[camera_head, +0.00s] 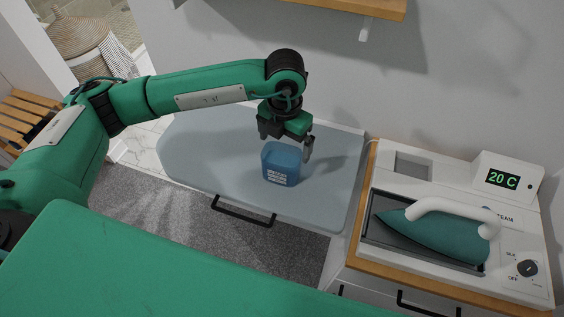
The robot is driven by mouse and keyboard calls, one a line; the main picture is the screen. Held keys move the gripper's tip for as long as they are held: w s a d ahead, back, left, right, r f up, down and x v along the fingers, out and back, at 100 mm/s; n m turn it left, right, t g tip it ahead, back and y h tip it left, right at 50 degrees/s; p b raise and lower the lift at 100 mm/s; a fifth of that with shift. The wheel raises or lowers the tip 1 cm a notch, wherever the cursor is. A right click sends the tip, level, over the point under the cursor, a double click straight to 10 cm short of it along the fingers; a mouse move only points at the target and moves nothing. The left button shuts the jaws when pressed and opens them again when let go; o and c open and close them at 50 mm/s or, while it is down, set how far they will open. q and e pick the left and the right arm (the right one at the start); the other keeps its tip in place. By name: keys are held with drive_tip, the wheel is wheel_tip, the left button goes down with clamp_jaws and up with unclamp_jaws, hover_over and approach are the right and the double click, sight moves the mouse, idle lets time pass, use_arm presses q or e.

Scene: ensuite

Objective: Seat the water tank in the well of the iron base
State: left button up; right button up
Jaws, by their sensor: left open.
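The blue water tank (281,165) stands upright on the grey-blue board, with a pale label on its front. My left gripper (284,146) is open and points down just above and behind the tank. One finger shows beside the tank's upper right; whether it touches the tank I cannot tell. The white iron base (450,190) stands on the wooden-topped cabinet at the right. Its rectangular well (413,166) is at the back left and looks empty. A teal iron (440,234) with a white handle lies on the base's dark plate. My right gripper is not in view.
The grey-blue board (215,150) is clear around the tank. A display reading 20 C (503,179) rises at the base's back right. A wooden shelf (350,5) juts from the wall above. A woven basket (85,40) is at the back left.

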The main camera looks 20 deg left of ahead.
sight(282, 160)
use_arm(q)
drive_tip(key=shift+w+f, duration=0.1)
drive_tip(key=shift+f, duration=0.95)
drive_tip(key=shift+s+a+f+p, duration=0.1)
drive_tip(key=shift+s+f+p, duration=0.05)
drive_tip(key=shift+f+p, duration=0.3)
drive_tip(key=shift+s+a+f+p, duration=0.1)
drive_tip(key=shift+f+p, duration=0.3)
drive_tip(key=shift+p, duration=0.05)
wheel_tip(282, 160, down, 3)
drive_tip(key=shift+a+f+p, duration=0.1)
drive_tip(key=shift+f+p, duration=0.05)
drive_tip(key=shift+p, duration=0.5)
drive_tip(key=shift+f, duration=0.25)
drive_tip(key=c, duration=1.1)
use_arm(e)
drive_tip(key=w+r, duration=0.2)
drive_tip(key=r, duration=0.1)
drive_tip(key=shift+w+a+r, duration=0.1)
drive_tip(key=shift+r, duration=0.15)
use_arm(q)
drive_tip(key=shift+o, duration=0.2)
drive_tip(key=shift+r, duration=0.25)
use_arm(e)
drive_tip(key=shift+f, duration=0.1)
